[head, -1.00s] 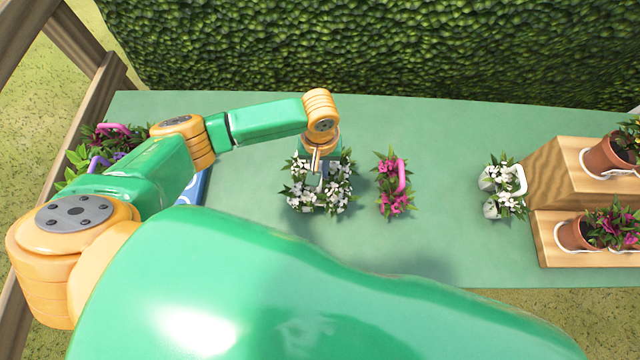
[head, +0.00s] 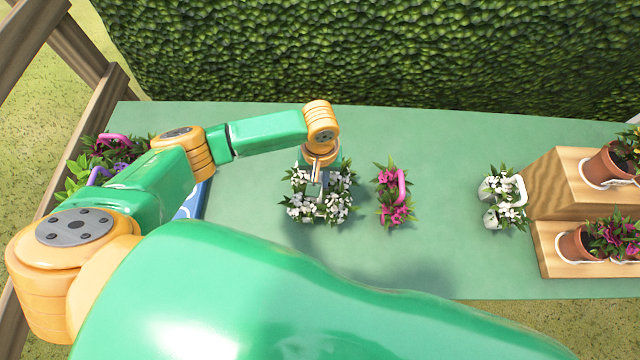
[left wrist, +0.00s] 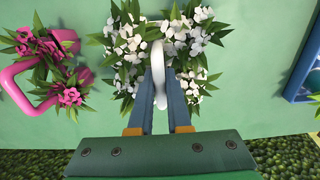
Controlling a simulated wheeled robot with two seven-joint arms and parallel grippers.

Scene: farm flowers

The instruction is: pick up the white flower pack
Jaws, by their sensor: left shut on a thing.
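A white flower pack (head: 340,207) with green leaves is on the green table, left of the middle in the head view. It also shows at the top of the left wrist view (left wrist: 196,42), with its white handle (left wrist: 158,65) between my fingers. My left gripper (head: 318,190) comes down on the pack from above and is shut on the handle. In the left wrist view its blue fingers (left wrist: 161,92) sit on both sides of the handle. The pack's middle is partly hidden by the gripper. I cannot tell whether it touches the table. My right gripper is not in view.
A pink flower pack (head: 393,212) stands close to the right. Another white flower pack (head: 490,217) stands farther right, beside wooden steps (head: 590,264) with potted flowers. At the left are a blue tray (head: 197,202) and more flowers (head: 105,150). A hedge (head: 380,50) borders the table's back.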

